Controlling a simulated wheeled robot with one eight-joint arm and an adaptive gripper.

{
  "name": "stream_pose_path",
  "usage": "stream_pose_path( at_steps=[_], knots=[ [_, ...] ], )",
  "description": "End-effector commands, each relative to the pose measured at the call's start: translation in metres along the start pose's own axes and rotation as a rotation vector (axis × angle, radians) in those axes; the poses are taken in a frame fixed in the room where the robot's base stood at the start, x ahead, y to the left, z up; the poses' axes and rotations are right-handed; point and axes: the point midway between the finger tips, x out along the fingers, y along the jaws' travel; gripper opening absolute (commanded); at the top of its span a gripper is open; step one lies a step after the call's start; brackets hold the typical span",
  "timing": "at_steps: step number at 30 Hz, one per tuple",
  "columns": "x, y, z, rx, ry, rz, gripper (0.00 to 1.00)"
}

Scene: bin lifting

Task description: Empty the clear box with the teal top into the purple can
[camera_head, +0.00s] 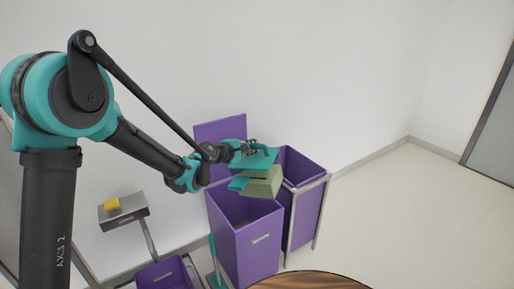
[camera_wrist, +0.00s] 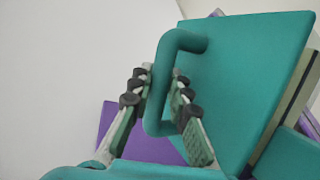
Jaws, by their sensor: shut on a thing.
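The clear box (camera_head: 263,183) looks pale green and hangs in the air over the purple can. Its teal top (camera_head: 262,159) faces up, and the box looks somewhat tilted. The top fills much of the wrist view (camera_wrist: 235,85). My gripper (camera_head: 245,149) is shut on the teal handle (camera_wrist: 182,40) of the top, with a finger on each side in the wrist view (camera_wrist: 163,80). A smaller teal piece (camera_head: 238,184) juts from the box's left side. The purple can (camera_head: 245,243) stands open below. The box's contents are not visible.
A second open purple bin (camera_head: 307,204) in a pale frame stands right behind the can. A purple panel (camera_head: 219,131) rises behind. A scale-like stand with a yellow block (camera_head: 111,204) is at left. A round wooden top (camera_head: 310,281) is in front. The right floor is clear.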

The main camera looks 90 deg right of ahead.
Motion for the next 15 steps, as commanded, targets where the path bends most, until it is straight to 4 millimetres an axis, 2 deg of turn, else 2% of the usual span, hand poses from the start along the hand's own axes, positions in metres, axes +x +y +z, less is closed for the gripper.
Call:
stream_pose_path(
  at_steps=[10,15],
  knots=[
    [0.003,-0.002,-0.04,-0.27,-0.1,0.072,0.0],
    [0.012,-0.004,-0.055,-0.338,-0.127,0.088,0.0]
  ],
)
